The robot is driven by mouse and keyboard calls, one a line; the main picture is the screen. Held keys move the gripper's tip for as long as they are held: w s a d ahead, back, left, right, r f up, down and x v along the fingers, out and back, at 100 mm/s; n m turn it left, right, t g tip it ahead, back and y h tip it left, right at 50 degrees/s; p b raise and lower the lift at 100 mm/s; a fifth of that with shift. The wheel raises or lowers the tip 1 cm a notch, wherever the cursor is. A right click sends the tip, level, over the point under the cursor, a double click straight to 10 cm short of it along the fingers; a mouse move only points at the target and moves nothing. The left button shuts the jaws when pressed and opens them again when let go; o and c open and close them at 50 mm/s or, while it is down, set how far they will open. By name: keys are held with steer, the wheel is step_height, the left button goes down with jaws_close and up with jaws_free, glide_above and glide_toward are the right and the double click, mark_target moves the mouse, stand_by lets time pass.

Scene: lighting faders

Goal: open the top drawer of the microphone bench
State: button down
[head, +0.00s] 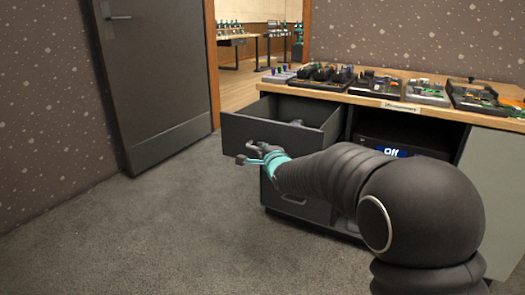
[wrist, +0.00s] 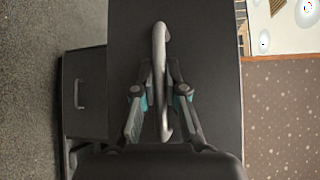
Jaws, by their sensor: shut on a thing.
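The microphone bench (head: 455,88) has a wooden top and a label reading "Microphones" on its front edge. Its top drawer (head: 235,129) is dark grey and stands pulled out, with its open inside visible from above. My gripper (head: 250,154) is at the front of this drawer. In the wrist view my gripper (wrist: 162,100) is shut on the drawer's curved grey handle (wrist: 160,42), with a finger on each side of the bar. The drawer front (wrist: 215,75) fills the middle of that view. Something dark lies inside the drawer; I cannot tell what.
A lower drawer (head: 293,211) with its own handle is closed. Trays of microphones (head: 375,85) cover the top. A grey door (head: 160,75) stands at left. Carpet is clear at front left.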

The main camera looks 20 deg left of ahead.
steer(key=c, duration=1.5)
jaws_free()
steer(key=shift+d+f, duration=0.1)
steer(key=shift+d, duration=0.05)
steer(key=v, duration=1.2)
